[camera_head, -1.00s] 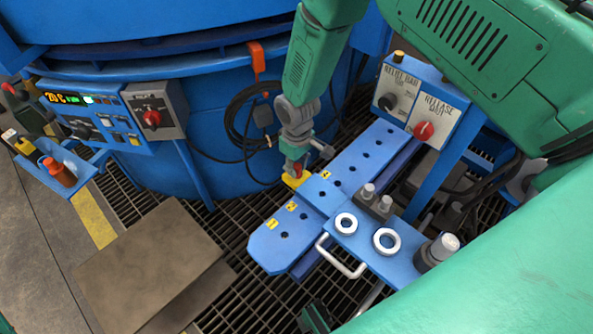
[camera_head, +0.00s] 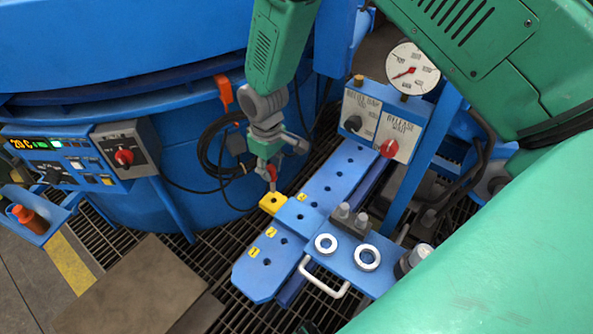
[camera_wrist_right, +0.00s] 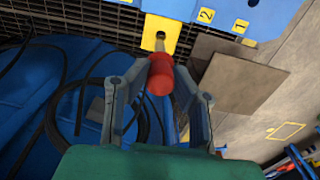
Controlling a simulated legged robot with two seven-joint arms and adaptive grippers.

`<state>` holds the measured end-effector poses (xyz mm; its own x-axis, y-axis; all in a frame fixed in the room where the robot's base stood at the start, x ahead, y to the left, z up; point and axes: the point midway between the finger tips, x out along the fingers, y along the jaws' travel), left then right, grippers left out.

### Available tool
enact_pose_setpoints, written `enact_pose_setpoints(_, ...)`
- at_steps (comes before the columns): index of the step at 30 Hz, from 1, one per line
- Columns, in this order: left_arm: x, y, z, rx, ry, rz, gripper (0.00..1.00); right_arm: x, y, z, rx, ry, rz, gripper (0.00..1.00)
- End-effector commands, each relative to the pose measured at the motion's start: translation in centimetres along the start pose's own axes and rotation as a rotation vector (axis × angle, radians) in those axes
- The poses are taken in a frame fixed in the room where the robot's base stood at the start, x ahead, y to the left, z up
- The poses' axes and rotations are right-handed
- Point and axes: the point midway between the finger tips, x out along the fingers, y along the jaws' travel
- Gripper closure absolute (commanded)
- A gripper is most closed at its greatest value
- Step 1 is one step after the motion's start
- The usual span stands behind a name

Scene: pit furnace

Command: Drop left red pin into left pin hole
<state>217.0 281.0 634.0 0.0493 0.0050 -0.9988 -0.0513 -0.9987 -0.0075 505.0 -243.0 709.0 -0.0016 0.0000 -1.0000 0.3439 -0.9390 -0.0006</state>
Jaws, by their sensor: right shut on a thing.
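My right gripper (camera_head: 270,167) is shut on a red-headed pin (camera_wrist_right: 160,76), whose grey shaft points down. In the head view the pin (camera_head: 272,176) is above a yellow block (camera_head: 271,203) at the left edge of the blue plate. In the wrist view the shaft overlaps the yellow block (camera_wrist_right: 160,31); I cannot tell whether its tip is in the block or just above it. The blue plate (camera_head: 262,275) has several dark holes and yellow number labels. Which one is the left pin hole is unclear. My left gripper is not in view.
A blue bracket with two metal rings (camera_head: 346,257) and a handle (camera_head: 322,280) is beside the plate. A control box with a red knob (camera_head: 389,148) stands behind it. Black cable (camera_head: 208,150) hangs on the blue furnace at left. Floor grating lies below.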

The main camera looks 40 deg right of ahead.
Motion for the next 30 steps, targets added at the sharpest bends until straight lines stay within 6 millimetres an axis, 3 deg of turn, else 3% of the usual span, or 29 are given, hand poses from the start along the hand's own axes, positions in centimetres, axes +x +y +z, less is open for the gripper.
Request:
enact_pose_setpoints(11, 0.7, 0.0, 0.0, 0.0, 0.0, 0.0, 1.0, -0.1, 0.1, 0.7, 0.001, 0.0, 0.001, 1.0)
enact_pose_setpoints(22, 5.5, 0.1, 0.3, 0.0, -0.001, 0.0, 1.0, -1.5, -0.1, 7.8, 0.001, 0.0, -0.003, 1.0)
enact_pose_setpoints(30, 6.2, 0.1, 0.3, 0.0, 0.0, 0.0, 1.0, -1.6, -0.2, 8.9, 0.0, -0.001, -0.005, 1.0)
